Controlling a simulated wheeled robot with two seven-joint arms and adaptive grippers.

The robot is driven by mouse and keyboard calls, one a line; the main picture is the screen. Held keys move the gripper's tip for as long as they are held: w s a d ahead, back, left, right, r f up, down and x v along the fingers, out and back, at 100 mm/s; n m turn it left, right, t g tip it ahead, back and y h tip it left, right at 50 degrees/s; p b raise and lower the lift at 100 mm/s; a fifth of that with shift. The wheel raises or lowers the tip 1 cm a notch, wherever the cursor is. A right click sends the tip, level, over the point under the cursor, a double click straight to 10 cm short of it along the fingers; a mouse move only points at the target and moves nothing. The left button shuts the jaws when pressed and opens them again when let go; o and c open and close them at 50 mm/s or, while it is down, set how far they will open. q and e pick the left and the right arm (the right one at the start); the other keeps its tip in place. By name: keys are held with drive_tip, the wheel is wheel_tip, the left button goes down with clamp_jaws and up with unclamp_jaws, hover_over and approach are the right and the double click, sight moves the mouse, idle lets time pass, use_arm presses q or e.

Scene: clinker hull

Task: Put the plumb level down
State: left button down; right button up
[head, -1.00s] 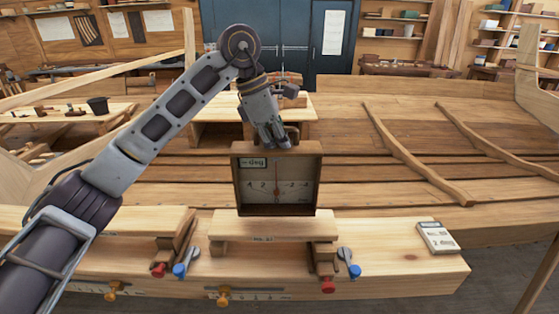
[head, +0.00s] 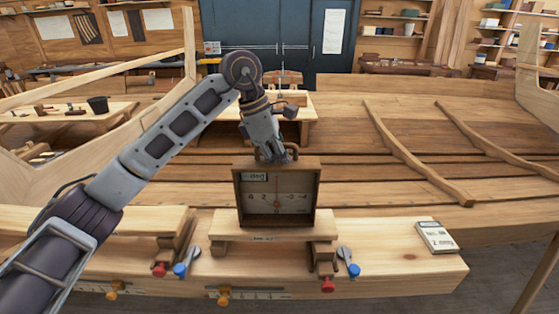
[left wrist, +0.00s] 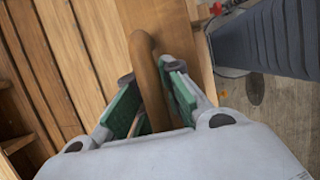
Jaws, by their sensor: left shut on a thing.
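The plumb level (head: 277,197) is a square wooden box with a pale dial marked "deg" and a red pointer near the middle of its scale. It is upright on or just above a short wooden block (head: 262,231) on the bench; I cannot tell if they touch. My left gripper (head: 275,155) is above the box, shut on its top handle. In the left wrist view, the green-padded fingers (left wrist: 150,100) are on either side of the brown curved handle (left wrist: 147,70). My right gripper is not in view.
The pale bench (head: 400,270) carries red and blue knobs near the block, and orange knobs on its front. A small white card-like device (head: 436,237) lies at the right end. Hull planks and ribs (head: 415,150) are behind. The bench between block and device is clear.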

use_arm(q)
drive_tip(key=shift+f, duration=0.25)
drive_tip(key=c, duration=1.6)
unclamp_jaws()
drive_tip(key=shift+o, duration=0.2)
drive_tip(key=shift+r, duration=0.15)
drive_tip(key=shift+r, duration=0.15)
drive_tip(key=shift+b+v, duration=0.6)
drive_tip(key=shift+v, duration=5.4)
